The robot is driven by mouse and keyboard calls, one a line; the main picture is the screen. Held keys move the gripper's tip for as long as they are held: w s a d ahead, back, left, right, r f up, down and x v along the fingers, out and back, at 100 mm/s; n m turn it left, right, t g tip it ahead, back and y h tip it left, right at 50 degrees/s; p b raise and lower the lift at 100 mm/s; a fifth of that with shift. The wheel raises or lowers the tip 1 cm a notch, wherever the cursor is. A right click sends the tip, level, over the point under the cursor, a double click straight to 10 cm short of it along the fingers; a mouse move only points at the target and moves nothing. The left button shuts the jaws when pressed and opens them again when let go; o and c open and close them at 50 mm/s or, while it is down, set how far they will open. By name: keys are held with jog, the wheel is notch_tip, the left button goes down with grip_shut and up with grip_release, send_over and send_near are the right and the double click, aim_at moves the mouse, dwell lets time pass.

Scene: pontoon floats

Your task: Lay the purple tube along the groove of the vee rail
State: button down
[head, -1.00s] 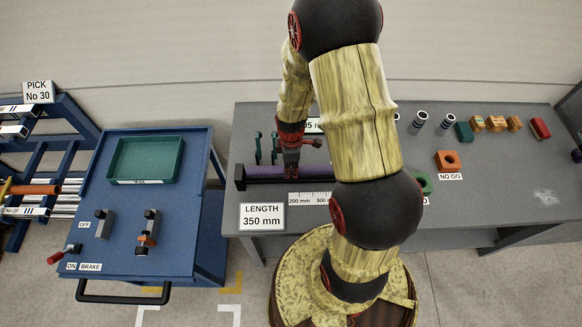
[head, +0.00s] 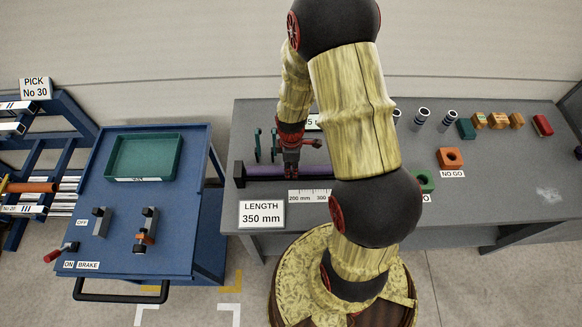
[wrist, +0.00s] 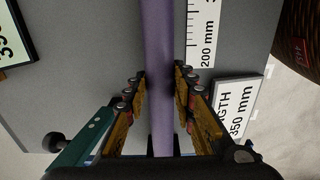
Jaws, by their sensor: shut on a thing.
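The purple tube (head: 268,171) is long and straight. In the head view it lies left to right along the near part of the grey bench, with its right part hidden behind my arm. My gripper (head: 290,175) points down over it. In the wrist view the tube (wrist: 160,45) runs up the middle, between the two fingers of my gripper (wrist: 160,85), which are shut on it. A dark block (head: 239,175) stands at the tube's left end, apparently part of the vee rail. The groove is hidden, so I cannot tell whether the tube touches it.
A ruler strip (head: 308,196) and a "LENGTH 350 mm" sign (head: 261,213) lie in front of the tube. Green clamps (head: 266,147) stand behind it. A blue cart (head: 190,225) with a green tray (head: 112,160) is at the left. Blocks and an orange gauge (head: 450,157) are at the right.

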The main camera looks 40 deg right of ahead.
jog(key=shift+f+b, duration=0.3)
jog(key=shift+f, duration=0.2)
jog(key=c, duration=1.4)
grip_release()
notch_tip(320, 180, up, 12)
jog(key=shift+f, duration=0.1)
